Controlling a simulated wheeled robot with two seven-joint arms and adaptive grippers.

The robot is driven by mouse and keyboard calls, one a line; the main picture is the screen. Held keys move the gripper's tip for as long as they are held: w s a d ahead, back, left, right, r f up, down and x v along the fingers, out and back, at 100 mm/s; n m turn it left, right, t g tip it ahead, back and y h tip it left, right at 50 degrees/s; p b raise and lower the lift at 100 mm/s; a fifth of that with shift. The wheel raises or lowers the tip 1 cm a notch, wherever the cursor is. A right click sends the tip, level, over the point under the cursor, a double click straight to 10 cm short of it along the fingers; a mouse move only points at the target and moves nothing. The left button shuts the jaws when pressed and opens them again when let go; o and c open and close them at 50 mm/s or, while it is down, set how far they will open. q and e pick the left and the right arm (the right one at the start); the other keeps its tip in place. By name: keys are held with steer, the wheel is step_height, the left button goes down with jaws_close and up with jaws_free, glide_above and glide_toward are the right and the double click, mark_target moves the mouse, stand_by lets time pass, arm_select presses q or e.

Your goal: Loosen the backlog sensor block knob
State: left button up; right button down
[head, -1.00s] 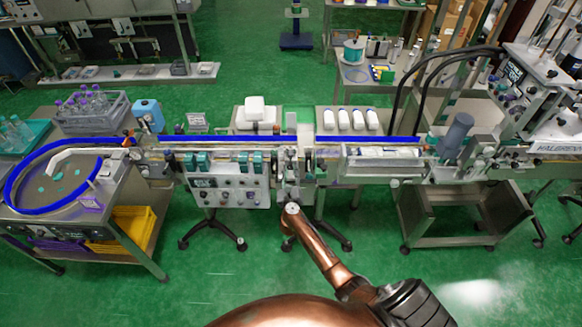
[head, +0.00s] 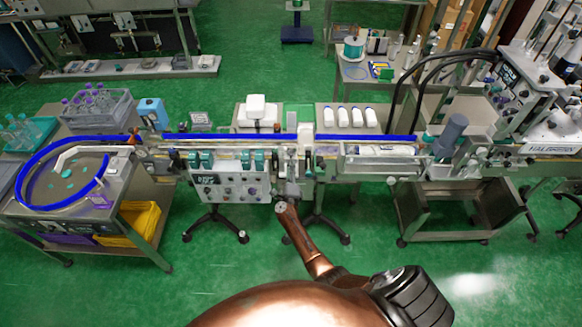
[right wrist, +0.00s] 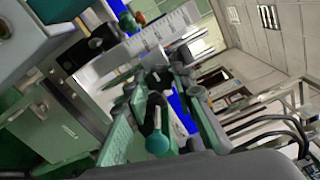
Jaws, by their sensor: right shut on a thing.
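My right gripper (head: 291,186) is at the front edge of the conveyor line, near the middle of the head view, just right of the grey control panel (head: 229,182). In the right wrist view, the gripper (right wrist: 163,85) has its two fingers reaching up to a small dark fitting beside a white ruled scale (right wrist: 150,42). It is shut on a small part there, which I take to be the sensor block knob; the fingers mostly hide it. My left gripper is not in view.
The blue-edged conveyor rail (head: 235,137) runs across behind the gripper. A round feed table (head: 62,186) stands at the left, and a clear-covered trough (head: 382,157) lies to the right. White bottles (head: 357,117) stand behind the line. Green floor (head: 110,300) is open in front.

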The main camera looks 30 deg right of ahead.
steer(key=shift+a+n+p, duration=0.15)
steer(key=shift+n+p, duration=1.15)
steer(key=shift+n, duration=3.7)
steer(key=c, duration=1.6)
jaws_free()
